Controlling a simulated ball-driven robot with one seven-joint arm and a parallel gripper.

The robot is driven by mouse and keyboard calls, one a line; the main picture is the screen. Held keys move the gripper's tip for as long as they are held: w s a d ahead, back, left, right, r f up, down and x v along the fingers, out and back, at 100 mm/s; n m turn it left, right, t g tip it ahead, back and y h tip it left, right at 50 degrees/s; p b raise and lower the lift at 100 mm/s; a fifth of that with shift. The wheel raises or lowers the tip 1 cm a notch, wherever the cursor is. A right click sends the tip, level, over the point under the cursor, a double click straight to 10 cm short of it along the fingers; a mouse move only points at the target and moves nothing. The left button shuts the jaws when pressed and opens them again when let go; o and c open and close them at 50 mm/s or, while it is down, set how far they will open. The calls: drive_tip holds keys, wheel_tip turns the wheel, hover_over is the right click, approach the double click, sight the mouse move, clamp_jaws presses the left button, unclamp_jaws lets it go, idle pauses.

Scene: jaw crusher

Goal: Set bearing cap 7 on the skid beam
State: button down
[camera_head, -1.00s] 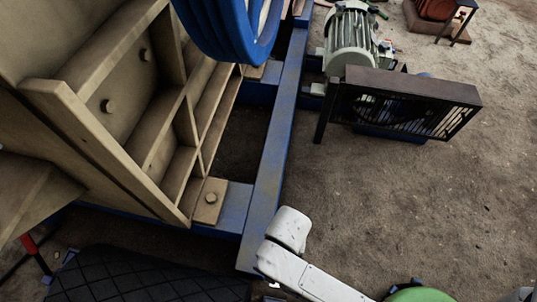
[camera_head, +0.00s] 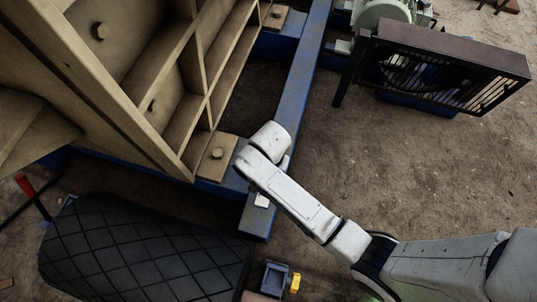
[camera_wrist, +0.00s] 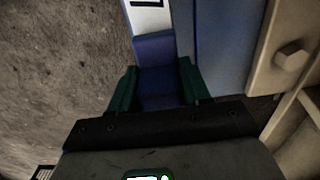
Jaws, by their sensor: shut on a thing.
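In the wrist view my gripper (camera_wrist: 158,88) has its two green fingers on either side of a dark blue block (camera_wrist: 157,72), shut on it. I take the block for bearing cap 7; no number is readable. The skid beam (camera_head: 296,103) is the long blue beam running away from me in the head view. It appears as the blue surface (camera_wrist: 225,40) right of the fingers in the wrist view. My forearm and wrist hang over the beam's near end and hide the gripper in the head view. I cannot tell whether the block touches the beam.
A white patch (camera_head: 262,200) shows near the beam's near end. The tan ribbed crusher frame (camera_head: 130,75) with a bolted foot (camera_head: 217,155) stands close on the left. A dark mesh guard (camera_head: 440,65) stands right. A black ribbed plate (camera_head: 140,255) lies in front; bare ground is right.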

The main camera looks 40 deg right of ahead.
drive_tip(key=shift+w+d+f, duration=0.1)
drive_tip(key=shift+w+f, duration=0.2)
drive_tip(key=shift+f, duration=0.05)
drive_tip(key=shift+w+f+b, duration=0.15)
drive_tip(key=shift+f+b, duration=0.45)
drive_tip(key=shift+f, duration=0.3)
drive_tip(key=shift+w+f+b, duration=0.1)
drive_tip(key=shift+f+b, duration=0.5)
drive_tip(key=shift+f, duration=0.25)
drive_tip(key=shift+f, duration=0.1)
drive_tip(key=c, duration=0.5)
unclamp_jaws()
drive_tip(key=shift+f, duration=0.1)
wheel_tip(320, 180, up, 12)
drive_tip(key=p, duration=0.6)
drive_tip(key=shift+s+d, duration=0.1)
